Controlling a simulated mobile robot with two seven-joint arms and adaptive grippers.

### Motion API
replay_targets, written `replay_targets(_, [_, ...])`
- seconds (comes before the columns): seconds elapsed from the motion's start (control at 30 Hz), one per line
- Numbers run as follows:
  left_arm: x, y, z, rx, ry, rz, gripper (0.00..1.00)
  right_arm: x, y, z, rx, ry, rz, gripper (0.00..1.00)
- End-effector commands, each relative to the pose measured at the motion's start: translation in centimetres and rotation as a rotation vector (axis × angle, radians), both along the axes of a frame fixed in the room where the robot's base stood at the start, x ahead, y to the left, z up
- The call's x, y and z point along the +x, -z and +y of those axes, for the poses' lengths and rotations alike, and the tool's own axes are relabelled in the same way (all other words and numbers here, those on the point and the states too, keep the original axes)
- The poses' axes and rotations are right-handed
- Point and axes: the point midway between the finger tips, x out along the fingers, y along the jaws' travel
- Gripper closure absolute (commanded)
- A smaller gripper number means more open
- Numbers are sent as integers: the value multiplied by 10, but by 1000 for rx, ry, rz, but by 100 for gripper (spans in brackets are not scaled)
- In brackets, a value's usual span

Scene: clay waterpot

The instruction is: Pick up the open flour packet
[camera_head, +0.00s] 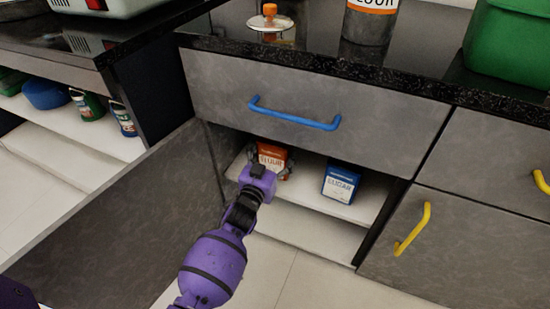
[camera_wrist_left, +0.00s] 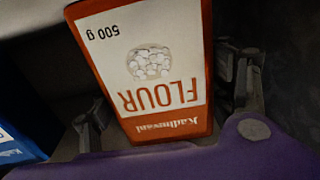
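The flour packet (camera_head: 272,158) is orange and white and stands on the shelf inside the open cabinet. In the left wrist view the packet (camera_wrist_left: 150,75) fills the middle, with its label upside down. Its top cannot be made out. My left gripper (camera_head: 270,160) reaches into the cabinet, with its fingers spread on either side of the packet. In the wrist view the left gripper (camera_wrist_left: 165,100) looks open, with a finger close beside each side of the packet; firm contact does not show. My right gripper is in neither view.
A blue and white sugar packet (camera_head: 341,183) stands to the right on the same shelf. The drawer with a blue handle (camera_head: 293,114) is shut above. The open cabinet door (camera_head: 120,225) stands left of my arm. A flour jar (camera_head: 369,22) is on the counter.

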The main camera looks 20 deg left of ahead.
Motion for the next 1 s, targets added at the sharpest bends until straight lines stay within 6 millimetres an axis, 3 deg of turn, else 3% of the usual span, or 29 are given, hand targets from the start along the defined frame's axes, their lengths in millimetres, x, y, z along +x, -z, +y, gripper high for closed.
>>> replay_targets(0.2, [0,-1,0,0,1,-3,62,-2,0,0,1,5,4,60])
replay_targets(0.53, [0,-7,0,0,1,-3,63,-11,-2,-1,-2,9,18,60])
replay_targets(0.83, [0,-44,0,-1,0,-6,63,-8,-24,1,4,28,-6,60])
replay_targets(1.0, [-37,-39,0,-1,-1,0,63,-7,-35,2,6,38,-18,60])
